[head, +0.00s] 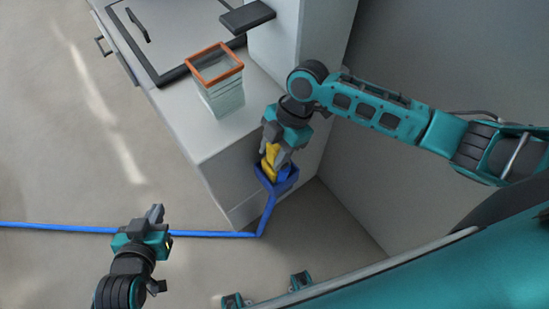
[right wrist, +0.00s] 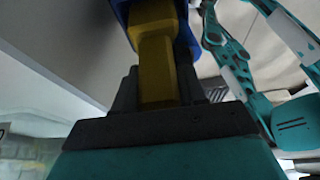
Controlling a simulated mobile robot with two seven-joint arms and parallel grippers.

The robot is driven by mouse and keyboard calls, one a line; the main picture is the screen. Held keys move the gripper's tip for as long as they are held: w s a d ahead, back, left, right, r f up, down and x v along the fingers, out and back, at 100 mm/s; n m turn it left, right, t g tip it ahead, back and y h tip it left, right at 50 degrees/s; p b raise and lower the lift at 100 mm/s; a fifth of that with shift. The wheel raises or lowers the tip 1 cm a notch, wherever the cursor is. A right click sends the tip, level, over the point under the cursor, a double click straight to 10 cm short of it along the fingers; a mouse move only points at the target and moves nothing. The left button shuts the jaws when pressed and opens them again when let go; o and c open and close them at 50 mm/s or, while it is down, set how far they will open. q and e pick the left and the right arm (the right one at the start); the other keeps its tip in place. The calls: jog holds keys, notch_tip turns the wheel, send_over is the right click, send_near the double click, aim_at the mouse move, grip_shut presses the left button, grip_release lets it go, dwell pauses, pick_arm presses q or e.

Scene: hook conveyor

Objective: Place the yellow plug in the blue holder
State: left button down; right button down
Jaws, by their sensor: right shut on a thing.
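The yellow plug (head: 270,157) is between the fingers of my right gripper (head: 272,160), at the blue holder. The blue holder (head: 280,183) is at the side of the white counter, with a blue hose running down from it. In the right wrist view the yellow plug (right wrist: 155,50) stands between the dark fingers, and its far end meets the blue holder (right wrist: 188,40), which surrounds it. How deep it sits is hidden. My left gripper (head: 156,222) is low at the left, away from the plug and holder; its finger gap is not clear.
The white counter (head: 190,120) carries a clear container with an orange rim (head: 215,65) near its edge. A dark-framed panel (head: 170,40) lies behind it. The blue hose (head: 200,234) runs left across the floor. Open floor lies at the left.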

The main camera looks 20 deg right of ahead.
jog(key=shift+f, duration=1.8)
jog(key=shift+f+b, duration=0.1)
jog(key=shift+b, duration=0.2)
jog(key=c, duration=0.6)
grip_release()
jog(key=shift+c, duration=0.2)
jog(key=shift+d+r, duration=0.1)
jog(key=shift+r, duration=0.3)
jog(key=p+v, duration=0.1)
jog(key=v, duration=1)
jog(key=shift+r, duration=0.15)
jog(key=shift+d, duration=0.1)
